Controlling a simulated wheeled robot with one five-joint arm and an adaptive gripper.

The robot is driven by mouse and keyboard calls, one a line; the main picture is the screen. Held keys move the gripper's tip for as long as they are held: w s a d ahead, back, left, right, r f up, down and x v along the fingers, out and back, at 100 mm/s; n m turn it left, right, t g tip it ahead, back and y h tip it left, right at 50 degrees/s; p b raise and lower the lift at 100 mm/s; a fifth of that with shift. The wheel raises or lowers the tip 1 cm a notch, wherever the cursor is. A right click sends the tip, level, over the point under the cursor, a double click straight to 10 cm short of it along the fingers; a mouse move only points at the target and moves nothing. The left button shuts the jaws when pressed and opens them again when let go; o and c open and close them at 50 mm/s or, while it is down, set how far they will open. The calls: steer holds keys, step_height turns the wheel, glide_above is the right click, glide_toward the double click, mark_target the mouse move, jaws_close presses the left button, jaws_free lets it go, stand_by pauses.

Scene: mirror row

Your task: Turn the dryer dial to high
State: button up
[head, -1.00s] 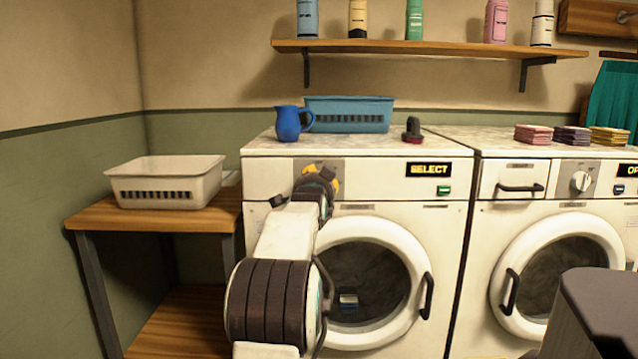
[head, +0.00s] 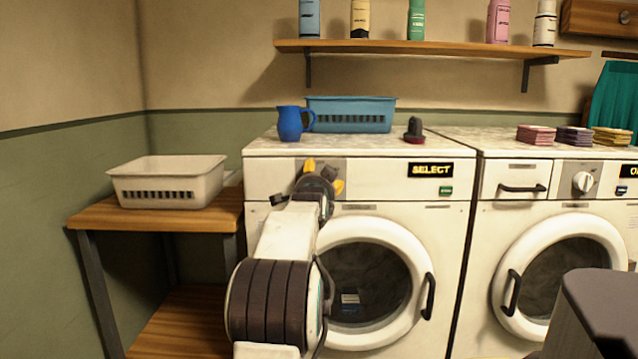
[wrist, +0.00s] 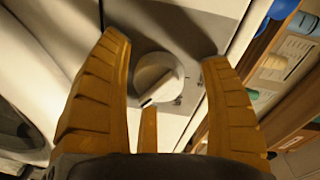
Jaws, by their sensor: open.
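My gripper (head: 323,177) is raised at the grey control panel (head: 336,164) of the left white machine (head: 266,178), and covers much of that panel in the head view. In the wrist view, a round white dial (wrist: 158,76) sits between the spread yellow fingers of my gripper (wrist: 166,50). The fingers are open, one on each side of the dial, with a shorter yellow piece in front of its lower edge. I cannot tell whether any finger touches the dial. Small marks beside it are too blurred to read. The left machine's display (head: 430,170) reads SELECT.
A second white machine (head: 508,175) stands at right with its own dial (head: 582,182) and a partly cut-off display. A blue jug (head: 291,123), blue basket (head: 352,104) and dark object (head: 414,130) stand on top. A pale basket (head: 158,183) sits on the side table (head: 95,213).

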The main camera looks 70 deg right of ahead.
steer(key=shift+s+a, duration=0.1)
steer(key=v, duration=1.1)
steer(key=shift+a, duration=0.4)
